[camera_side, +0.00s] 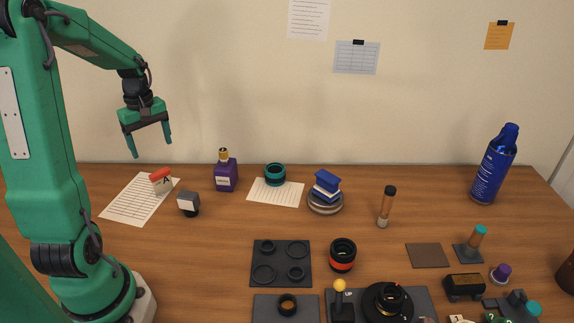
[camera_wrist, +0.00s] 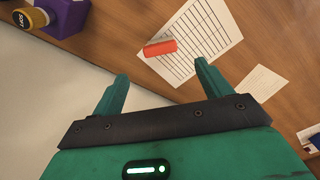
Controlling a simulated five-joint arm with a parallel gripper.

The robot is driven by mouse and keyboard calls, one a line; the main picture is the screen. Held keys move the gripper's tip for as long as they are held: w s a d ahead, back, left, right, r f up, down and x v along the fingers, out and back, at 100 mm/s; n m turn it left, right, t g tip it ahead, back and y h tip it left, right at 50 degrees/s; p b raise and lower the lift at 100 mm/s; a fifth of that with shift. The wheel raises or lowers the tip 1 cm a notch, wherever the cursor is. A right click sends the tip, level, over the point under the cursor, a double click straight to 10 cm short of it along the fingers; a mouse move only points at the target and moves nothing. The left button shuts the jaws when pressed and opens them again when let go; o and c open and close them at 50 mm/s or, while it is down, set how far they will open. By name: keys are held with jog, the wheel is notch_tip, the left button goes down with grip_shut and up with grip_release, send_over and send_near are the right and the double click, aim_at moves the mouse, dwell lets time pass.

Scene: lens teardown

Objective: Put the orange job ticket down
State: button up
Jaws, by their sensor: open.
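The orange-red job ticket (camera_side: 161,181), with a white face marked "A", stands on a lined sheet (camera_side: 130,205) at the left of the table. In the wrist view the ticket (camera_wrist: 160,48) shows as an orange-red bar on the sheet (camera_wrist: 195,40). My gripper (camera_side: 153,149) is open and empty, in the air above the ticket and apart from it. In the wrist view the ticket lies beyond the gap between the fingertips (camera_wrist: 161,69).
A grey-white block (camera_side: 188,203) and a purple bottle (camera_side: 226,175) stand near the ticket. A second sheet (camera_side: 262,198) bears a teal ring (camera_side: 275,174). Trays and lens parts crowd the front middle and right. An orange note (camera_side: 499,36) hangs on the wall.

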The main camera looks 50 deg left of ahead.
jog(key=s+d+r+m+t, duration=0.1)
jog(key=d+r+m+t, duration=0.1)
jog(key=d+m, duration=0.4)
jog(key=s+d+r+m+t, duration=0.1)
jog(key=d+r+m, duration=0.3)
jog(key=d, duration=0.8)
jog(key=s+d+r+m+t, duration=0.2)
jog(key=d+r+m, duration=0.2)
jog(key=d+m, duration=0.4)
jog(key=shift+d+t, duration=0.3)
jog(key=shift+d, duration=0.65)
